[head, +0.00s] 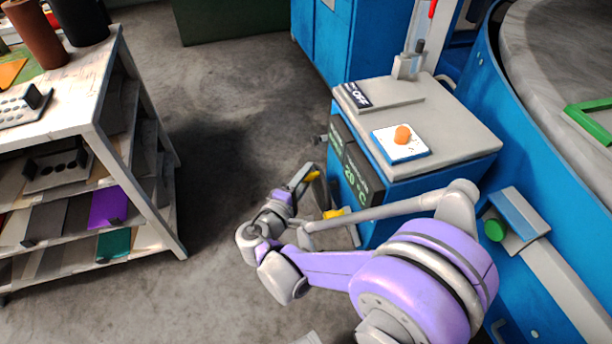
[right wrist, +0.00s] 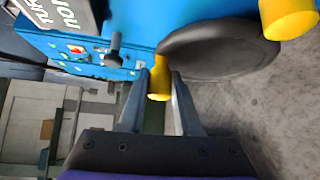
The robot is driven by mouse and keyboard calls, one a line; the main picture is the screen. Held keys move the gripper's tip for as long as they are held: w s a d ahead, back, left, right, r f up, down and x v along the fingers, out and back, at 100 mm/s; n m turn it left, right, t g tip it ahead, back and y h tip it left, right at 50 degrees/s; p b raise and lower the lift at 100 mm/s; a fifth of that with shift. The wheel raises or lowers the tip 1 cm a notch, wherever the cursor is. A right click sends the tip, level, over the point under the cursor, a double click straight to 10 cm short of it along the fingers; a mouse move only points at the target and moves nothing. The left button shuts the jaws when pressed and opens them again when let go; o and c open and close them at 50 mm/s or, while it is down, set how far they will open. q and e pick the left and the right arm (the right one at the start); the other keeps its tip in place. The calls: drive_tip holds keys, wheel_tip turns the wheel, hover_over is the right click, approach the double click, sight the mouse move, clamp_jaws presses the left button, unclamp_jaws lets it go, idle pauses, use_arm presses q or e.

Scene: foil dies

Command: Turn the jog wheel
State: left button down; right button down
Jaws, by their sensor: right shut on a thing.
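The jog wheel shows in the right wrist view as a dark round disc (right wrist: 220,48) on the blue machine's side. A yellow grip (right wrist: 158,80) stands at its left edge, and a second yellow cylinder (right wrist: 290,18) is at its upper right. My right gripper (right wrist: 161,82) is shut on the first yellow grip, one finger on each side. In the head view my right gripper (head: 306,174) is low beside the blue cabinet, with yellow (head: 312,176) at its fingers and another yellow piece (head: 333,213) below. The disc's face is mostly hidden there. My left gripper is not in view.
The blue cabinet (head: 400,190) has a grey top with an orange knob (head: 402,134) and a dark display reading 20 °C (head: 360,175). A shelf rack (head: 150,130) stands at the left. Open concrete floor (head: 230,90) lies between them.

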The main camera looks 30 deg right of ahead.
drive_tip(key=w+d+f+n+g+y+p, duration=0.1)
drive_tip(key=w+f+n+g+y+p, duration=0.2)
drive_tip(key=g, duration=0.4)
drive_tip(key=shift+w+n+y+p, duration=0.7)
drive_tip(key=shift+w+n, duration=0.3)
drive_tip(key=shift+n, duration=0.4)
drive_tip(key=shift+d+f+g, duration=0.1)
drive_tip(key=shift+g, duration=0.2)
drive_tip(key=c, duration=0.6)
unclamp_jaws()
